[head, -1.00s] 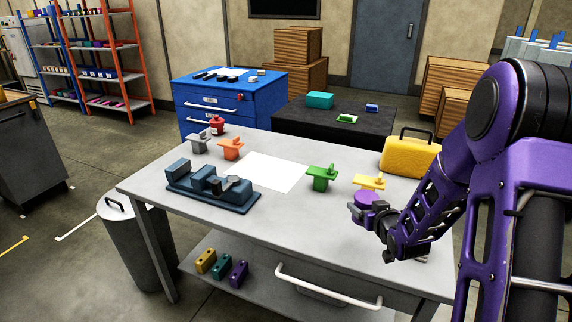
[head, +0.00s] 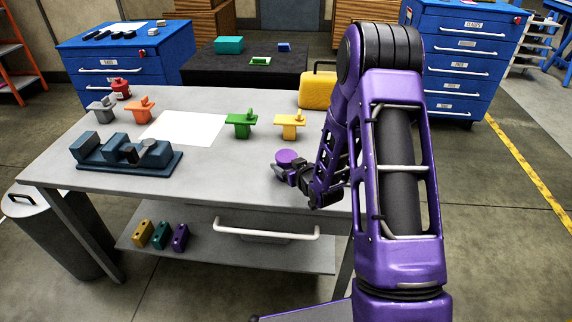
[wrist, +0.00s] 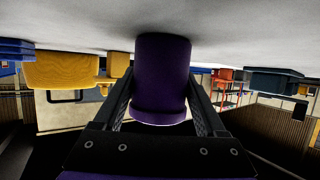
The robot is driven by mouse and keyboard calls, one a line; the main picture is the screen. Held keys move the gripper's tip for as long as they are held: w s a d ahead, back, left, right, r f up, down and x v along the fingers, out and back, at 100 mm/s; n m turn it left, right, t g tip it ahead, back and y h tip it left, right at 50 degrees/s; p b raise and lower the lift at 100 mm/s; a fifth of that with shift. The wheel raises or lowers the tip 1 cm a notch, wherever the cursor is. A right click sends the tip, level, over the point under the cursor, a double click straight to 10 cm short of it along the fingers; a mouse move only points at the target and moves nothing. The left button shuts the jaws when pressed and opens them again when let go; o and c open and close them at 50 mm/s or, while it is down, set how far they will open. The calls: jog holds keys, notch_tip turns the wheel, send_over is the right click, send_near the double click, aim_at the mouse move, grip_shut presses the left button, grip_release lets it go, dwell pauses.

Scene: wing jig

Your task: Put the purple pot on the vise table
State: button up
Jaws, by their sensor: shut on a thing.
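My gripper (head: 295,170) is shut on the purple pot (head: 287,157), over the right front part of the grey table (head: 240,180) that bears the dark blue-grey vise (head: 125,152). In the wrist view, which is upside down, the upright pot (wrist: 162,80) is between the two fingers (wrist: 160,105). Its far end is close to the grey tabletop; I cannot tell whether it touches. The front of the pot is partly hidden by my gripper in the head view.
Yellow (head: 290,125), green (head: 240,124), orange (head: 140,110) and grey (head: 102,108) parts stand behind the pot, with a white sheet (head: 185,128). A yellow case (head: 316,90) is at the back right. The tabletop between vise and pot is clear.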

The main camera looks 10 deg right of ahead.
jog(key=shift+r, duration=0.15)
jog(key=o, duration=1.4)
jog(key=shift+o, duration=0.2)
jog(key=shift+r, duration=0.1)
jog(key=v, duration=1.2)
jog(key=shift+f, duration=0.2)
